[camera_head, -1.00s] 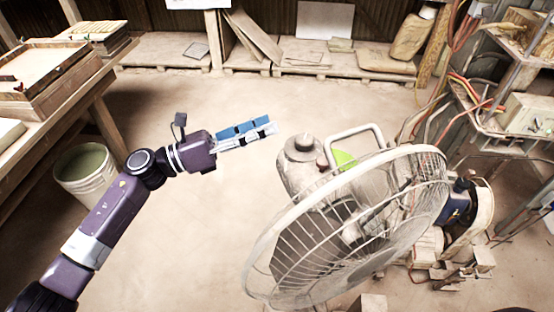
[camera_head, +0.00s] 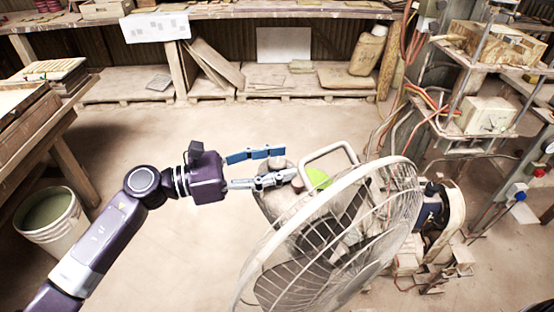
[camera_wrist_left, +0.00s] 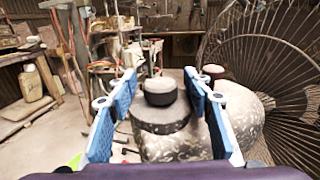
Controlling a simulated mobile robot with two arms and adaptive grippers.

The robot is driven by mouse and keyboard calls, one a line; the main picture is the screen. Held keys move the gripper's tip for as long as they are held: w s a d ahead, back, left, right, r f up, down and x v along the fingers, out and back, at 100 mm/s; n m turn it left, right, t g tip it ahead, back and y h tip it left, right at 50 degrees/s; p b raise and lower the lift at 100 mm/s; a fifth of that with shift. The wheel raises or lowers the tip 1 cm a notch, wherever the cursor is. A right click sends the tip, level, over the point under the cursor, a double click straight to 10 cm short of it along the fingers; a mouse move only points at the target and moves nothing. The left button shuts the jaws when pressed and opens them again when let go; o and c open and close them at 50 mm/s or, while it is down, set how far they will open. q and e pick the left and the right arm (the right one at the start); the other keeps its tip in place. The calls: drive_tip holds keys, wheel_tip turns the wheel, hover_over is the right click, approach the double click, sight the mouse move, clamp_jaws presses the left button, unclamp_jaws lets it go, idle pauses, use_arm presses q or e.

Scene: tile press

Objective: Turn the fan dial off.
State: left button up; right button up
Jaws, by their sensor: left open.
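The fan (camera_head: 340,235) stands right of centre in the head view, its wire cage tilted up. Its dial is a dark, light-topped round knob (camera_wrist_left: 160,91) on the dusty motor housing, near the middle of the left wrist view. In the head view my gripper largely covers the knob. My left gripper (camera_head: 286,164) is open. In the left wrist view its blue-padded fingers (camera_wrist_left: 160,79) stand on either side of the knob, with a gap visible on both sides. I cannot tell whether they reach down to its level. My right gripper is not in view.
A smaller knob (camera_wrist_left: 213,70) sits near the right finger. The fan cage (camera_wrist_left: 265,75) fills the right of the wrist view. A bucket (camera_head: 50,220) stands left; the floor between is clear.

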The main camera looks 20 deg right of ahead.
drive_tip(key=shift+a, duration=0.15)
use_arm(q)
drive_tip(key=c, duration=1.2)
drive_tip(key=shift+r+n+t+p, duration=0.15)
drive_tip(key=shift+n+t+p, duration=0.15)
drive_tip(key=shift+t+p, duration=0.25)
drive_tip(key=n+t+y+p, duration=0.1)
drive_tip(key=n+t+p, duration=0.2)
drive_tip(key=t+p, duration=0.2)
drive_tip(key=n+t+y+p, duration=0.2)
drive_tip(key=t+p, duration=0.3)
drive_tip(key=p, duration=0.4)
drive_tip(key=shift+s+r+n, duration=0.1)
drive_tip(key=shift+r+n, duration=0.1)
drive_tip(key=shift+n, duration=0.7)
drive_tip(key=n+t+y+p, duration=0.1)
drive_tip(key=p, duration=0.1)
drive_tip(key=shift+f+p, duration=0.15)
drive_tip(key=shift+p, duration=0.15)
drive_tip(key=shift+f+n+t+y+p, duration=0.1)
drive_tip(key=shift+n+t+y+p, duration=0.25)
drive_tip(key=shift+t+y, duration=0.2)
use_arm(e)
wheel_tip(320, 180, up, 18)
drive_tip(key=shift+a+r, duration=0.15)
